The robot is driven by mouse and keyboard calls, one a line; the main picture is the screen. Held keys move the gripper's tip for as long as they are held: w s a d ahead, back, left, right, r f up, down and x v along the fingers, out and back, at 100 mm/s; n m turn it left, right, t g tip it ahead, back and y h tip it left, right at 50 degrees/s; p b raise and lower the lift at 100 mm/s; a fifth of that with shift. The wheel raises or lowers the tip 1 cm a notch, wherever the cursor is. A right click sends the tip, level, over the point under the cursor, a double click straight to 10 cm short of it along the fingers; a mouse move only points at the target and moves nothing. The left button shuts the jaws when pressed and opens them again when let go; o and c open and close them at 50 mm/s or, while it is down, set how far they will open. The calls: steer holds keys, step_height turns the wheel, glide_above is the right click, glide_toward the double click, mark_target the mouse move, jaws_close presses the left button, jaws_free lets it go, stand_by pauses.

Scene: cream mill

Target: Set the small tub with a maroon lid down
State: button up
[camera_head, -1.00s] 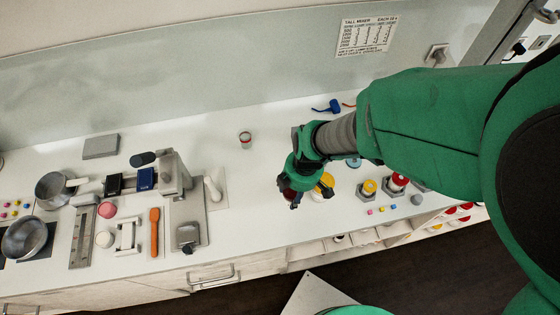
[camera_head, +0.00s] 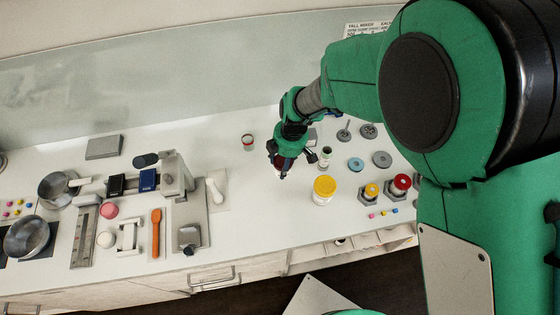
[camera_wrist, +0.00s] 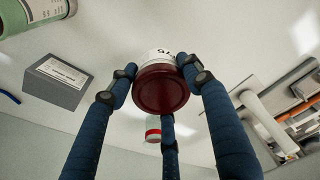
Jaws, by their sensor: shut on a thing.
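The small tub with a maroon lid (camera_wrist: 161,92) is in my gripper in the wrist view. Its lid faces the camera and part of its white, printed side shows beyond. The blue fingers of my gripper (camera_wrist: 158,76) are closed around it. In the head view, my gripper (camera_head: 291,167) hangs over the white counter, left of the large yellow-lidded tub (camera_head: 323,191). There the held tub is mostly hidden by the fingers. I cannot tell whether its base touches the counter.
A small red-topped jar (camera_head: 248,142) stands to the left and behind; it also shows in the wrist view (camera_wrist: 153,128). A grey labelled box (camera_wrist: 56,83) is close by. A white pestle-like piece (camera_head: 215,190) lies left. Counter (camera_head: 255,210) in front of my gripper is clear.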

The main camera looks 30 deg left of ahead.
mark_target(280, 162)
steer(key=shift+w+a+f, duration=0.15)
steer(key=shift+w+a, duration=0.9)
steer(key=shift+a, duration=0.25)
steer(key=shift+f, duration=1.75)
steer(key=shift+f, duration=0.15)
steer(key=o, duration=1.4)
steer(key=shift+r, duration=0.2)
steer(key=r, duration=0.4)
steer(key=d+r, duration=0.1)
steer(key=r, duration=0.6)
steer(key=shift+w+d+r, duration=0.25)
steer(key=shift+w+r, duration=0.1)
steer(key=shift+r, duration=0.05)
